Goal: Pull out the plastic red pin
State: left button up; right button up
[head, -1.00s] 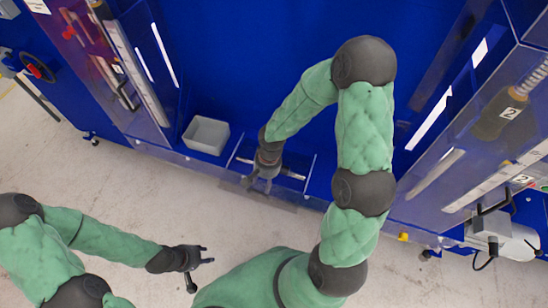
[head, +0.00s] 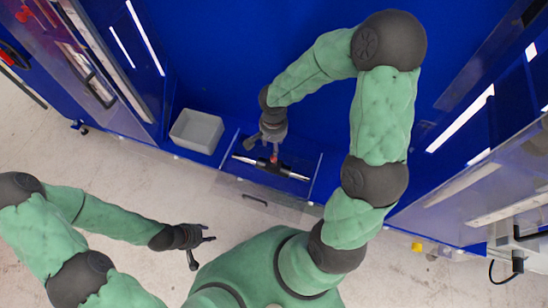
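A small red piece, which looks like the red pin (head: 274,158), shows at the middle of a dark rod with bright metal ends (head: 295,176). The rod lies across a framed recess at the front of the blue machine. My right gripper (head: 264,144) hangs just behind the rod, its fingers pointing down near the red pin. Whether it touches the pin cannot be told, and its fingers are too small to read clearly. My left gripper (head: 203,251) is open and empty over the floor, with its fingers spread apart, well away from the rod.
A grey open bin (head: 197,131) stands on the blue ledge left of the rod. Clear panels with rails flank the blue bay on both sides. A drawer-like front with a dark handle (head: 255,200) lies below the rod. The pale floor around my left gripper is clear.

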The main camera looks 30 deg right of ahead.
aim_at(274, 161)
jog(key=shift+w+d+f+b, duration=0.1)
jog(key=shift+w+f+b, duration=0.1)
jog(key=shift+f+b, duration=0.3)
jog(key=shift+w+d+f+b, duration=0.1)
jog(key=shift+w+f+b, duration=0.15)
jog(key=shift+f, duration=0.45)
jog(key=shift+s+r, duration=0.1)
notch_tip(274, 161, down, 8)
jog(key=b, duration=0.6)
jog(key=shift+f+b, duration=0.55)
jog(key=shift+b, duration=0.4)
jog(key=shift+b, duration=0.55)
